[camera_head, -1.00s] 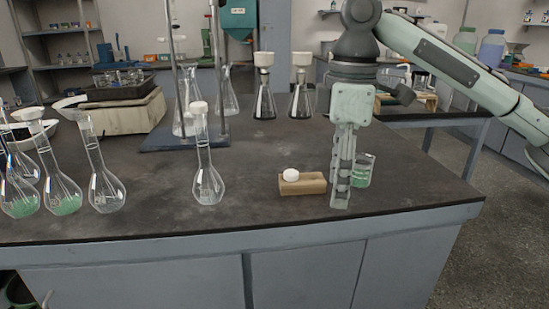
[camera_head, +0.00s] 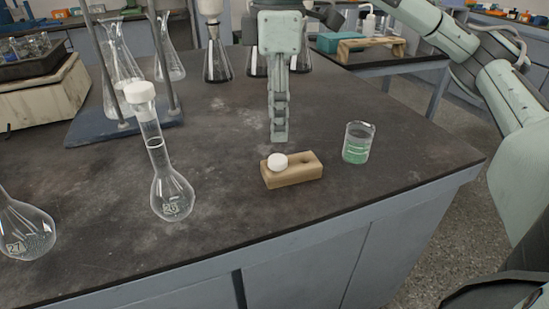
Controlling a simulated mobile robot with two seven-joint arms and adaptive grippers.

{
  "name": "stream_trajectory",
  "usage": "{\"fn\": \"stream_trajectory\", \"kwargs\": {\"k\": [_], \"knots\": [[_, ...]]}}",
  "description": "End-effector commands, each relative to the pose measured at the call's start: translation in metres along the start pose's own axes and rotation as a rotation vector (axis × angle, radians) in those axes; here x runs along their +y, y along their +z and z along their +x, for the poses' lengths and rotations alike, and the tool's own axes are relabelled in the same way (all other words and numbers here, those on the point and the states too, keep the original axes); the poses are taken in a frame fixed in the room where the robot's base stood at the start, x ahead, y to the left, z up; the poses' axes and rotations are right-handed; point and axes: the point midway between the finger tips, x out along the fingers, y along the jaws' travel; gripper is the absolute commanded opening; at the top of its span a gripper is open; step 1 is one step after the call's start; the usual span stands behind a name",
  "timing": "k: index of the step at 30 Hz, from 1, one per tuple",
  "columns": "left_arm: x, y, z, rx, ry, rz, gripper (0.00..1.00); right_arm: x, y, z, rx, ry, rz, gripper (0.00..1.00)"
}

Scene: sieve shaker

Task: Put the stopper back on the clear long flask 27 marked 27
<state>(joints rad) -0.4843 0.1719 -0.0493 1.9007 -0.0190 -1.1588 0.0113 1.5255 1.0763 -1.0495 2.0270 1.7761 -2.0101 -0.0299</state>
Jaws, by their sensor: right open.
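The clear long flask 27 (camera_head: 24,232), marked 27, stands at the left edge of the head view; its neck is cut off by the frame. A white stopper (camera_head: 278,161) sits on the left part of a small wooden block (camera_head: 293,176) on the bench. My right gripper (camera_head: 279,138) points down, open and empty, just behind the stopper in the picture. It shows edge-on, so the gap between its fingers is hidden. I cannot tell its exact height above the bench. My left gripper is not in view.
A similar flask marked 26 (camera_head: 172,195), with a white cap, stands between flask 27 and the block. A beaker of green liquid (camera_head: 358,143) stands right of the block. A stand base (camera_head: 100,135) and filter flasks (camera_head: 217,65) are behind. The bench's front middle is clear.

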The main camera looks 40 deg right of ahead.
Motion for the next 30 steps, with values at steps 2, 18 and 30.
{"fn": "stream_trajectory", "kwargs": {"k": [2, 18, 30], "knots": [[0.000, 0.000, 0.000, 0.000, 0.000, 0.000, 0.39, 0.000, 0.000, 0.001, 0.000, 0.000, 0.000, 0.54], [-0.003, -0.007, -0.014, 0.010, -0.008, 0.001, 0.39, 0.001, 0.000, 0.026, 0.001, 0.000, 0.000, 0.54], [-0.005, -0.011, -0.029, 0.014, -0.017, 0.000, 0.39, 0.003, 0.001, 0.074, -0.001, 0.000, 0.001, 0.54]]}}
